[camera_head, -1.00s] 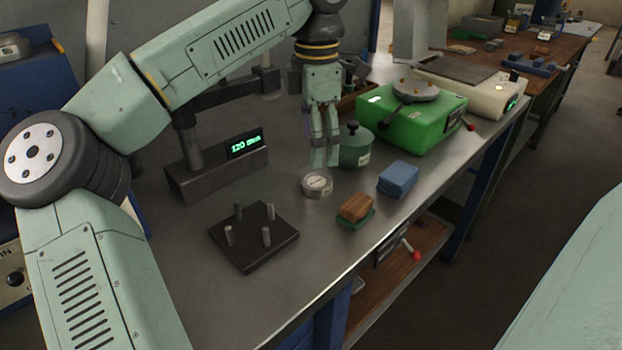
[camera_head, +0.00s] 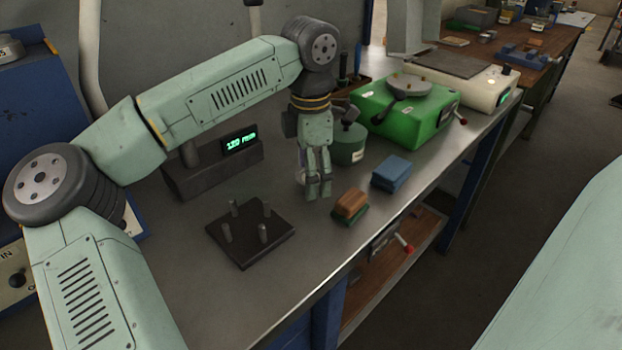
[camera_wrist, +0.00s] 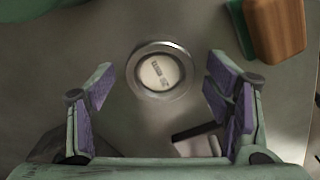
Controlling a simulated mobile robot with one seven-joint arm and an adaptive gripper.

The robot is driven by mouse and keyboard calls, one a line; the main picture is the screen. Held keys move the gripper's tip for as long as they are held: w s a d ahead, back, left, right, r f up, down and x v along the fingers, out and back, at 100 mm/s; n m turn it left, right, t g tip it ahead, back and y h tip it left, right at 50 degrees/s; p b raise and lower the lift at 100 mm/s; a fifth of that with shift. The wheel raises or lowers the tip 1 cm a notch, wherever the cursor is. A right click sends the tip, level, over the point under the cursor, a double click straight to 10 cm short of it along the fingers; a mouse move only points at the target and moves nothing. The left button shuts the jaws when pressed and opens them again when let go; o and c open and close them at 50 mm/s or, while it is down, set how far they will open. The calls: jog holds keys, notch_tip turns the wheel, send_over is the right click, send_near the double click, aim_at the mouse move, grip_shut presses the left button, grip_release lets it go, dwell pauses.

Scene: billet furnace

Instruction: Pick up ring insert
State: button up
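The ring insert (camera_wrist: 184,60) is a round metal ring with a white printed face inside it, flat on the steel bench in the wrist view. My gripper (camera_wrist: 160,82) is open, with its purple-padded fingers apart on the left and right of the ring and no visible contact. In the head view my gripper (camera_head: 319,190) points down low over the bench. Its fingers hide most of the ring insert there, and only a pale edge (camera_head: 299,178) shows at their left.
A wooden brush (camera_head: 351,203), a blue block (camera_head: 391,173) and a green lidded pot (camera_head: 349,147) stand close to my gripper. A dark four-post fixture (camera_head: 249,238) is at front left, a display stand (camera_head: 213,172) behind it. A green machine (camera_head: 405,115) is farther back.

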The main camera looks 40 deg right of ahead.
jog(key=c, duration=1.6)
